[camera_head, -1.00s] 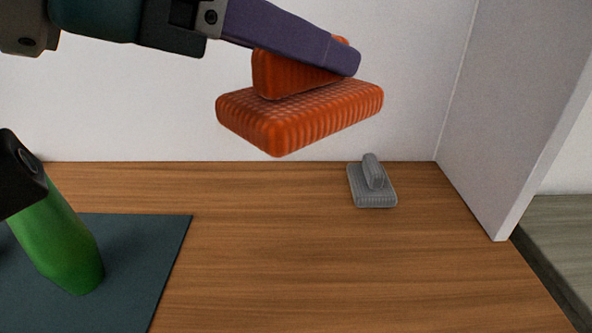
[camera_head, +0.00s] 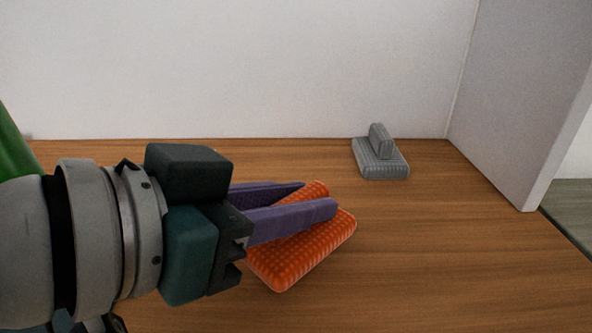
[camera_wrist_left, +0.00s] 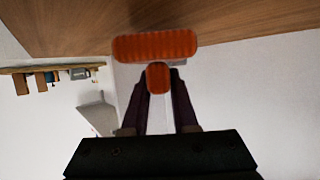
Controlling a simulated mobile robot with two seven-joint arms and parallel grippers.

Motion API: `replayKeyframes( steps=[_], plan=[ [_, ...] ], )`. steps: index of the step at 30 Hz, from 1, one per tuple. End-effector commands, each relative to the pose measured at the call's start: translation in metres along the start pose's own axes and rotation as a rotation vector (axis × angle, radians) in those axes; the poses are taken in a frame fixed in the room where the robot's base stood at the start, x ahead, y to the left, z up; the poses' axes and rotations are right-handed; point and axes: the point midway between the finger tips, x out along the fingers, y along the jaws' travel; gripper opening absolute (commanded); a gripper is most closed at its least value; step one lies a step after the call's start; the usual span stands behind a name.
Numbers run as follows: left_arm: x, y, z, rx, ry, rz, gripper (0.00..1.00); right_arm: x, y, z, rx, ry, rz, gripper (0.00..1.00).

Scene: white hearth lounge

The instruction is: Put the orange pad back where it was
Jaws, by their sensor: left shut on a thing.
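The orange pad (camera_head: 312,248) is a ribbed block with a raised grip on top, low over the wooden top in the head view. My left gripper (camera_head: 317,196) comes in from the left, its purple fingers shut on the raised grip. In the left wrist view the orange pad (camera_wrist_left: 155,45) lies crosswise beyond the fingertips (camera_wrist_left: 158,80), with the grip between them. I cannot tell whether its underside touches the wood. The gripper hides part of the pad's left side. My right gripper is not in view.
A similar grey pad (camera_head: 383,164) stands on the wooden top (camera_head: 450,260) towards the back right. A white wall (camera_head: 280,70) closes the back and a pale upright panel (camera_head: 530,90) the right. A green thing (camera_head: 14,145) shows at the left edge. The wood right of the orange pad is clear.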

Motion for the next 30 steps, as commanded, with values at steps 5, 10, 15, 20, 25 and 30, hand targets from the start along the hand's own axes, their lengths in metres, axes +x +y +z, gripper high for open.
replayKeyframes(
  steps=[5, 10, 15, 20, 25, 30],
  plan=[
    [0.0078, 0.0006, 0.0193, -0.001, 0.000, 0.001, 0.00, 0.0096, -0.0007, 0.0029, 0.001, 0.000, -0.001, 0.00],
    [0.0074, 0.0006, 0.0179, 0.000, 0.001, 0.001, 0.00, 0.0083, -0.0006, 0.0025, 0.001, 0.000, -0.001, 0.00],
    [0.0086, 0.0005, 0.0209, 0.000, 0.001, 0.001, 0.00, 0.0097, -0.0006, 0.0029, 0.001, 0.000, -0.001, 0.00],
    [0.0082, 0.0004, 0.0201, 0.000, 0.000, 0.001, 0.45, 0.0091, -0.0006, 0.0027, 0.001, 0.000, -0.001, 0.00],
    [0.0082, 0.0004, 0.0201, 0.000, 0.000, 0.001, 0.57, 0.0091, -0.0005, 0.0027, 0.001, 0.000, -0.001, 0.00],
    [0.0080, 0.0003, 0.0195, 0.000, 0.000, 0.001, 0.57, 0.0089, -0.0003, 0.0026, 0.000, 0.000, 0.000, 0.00]
  ],
)
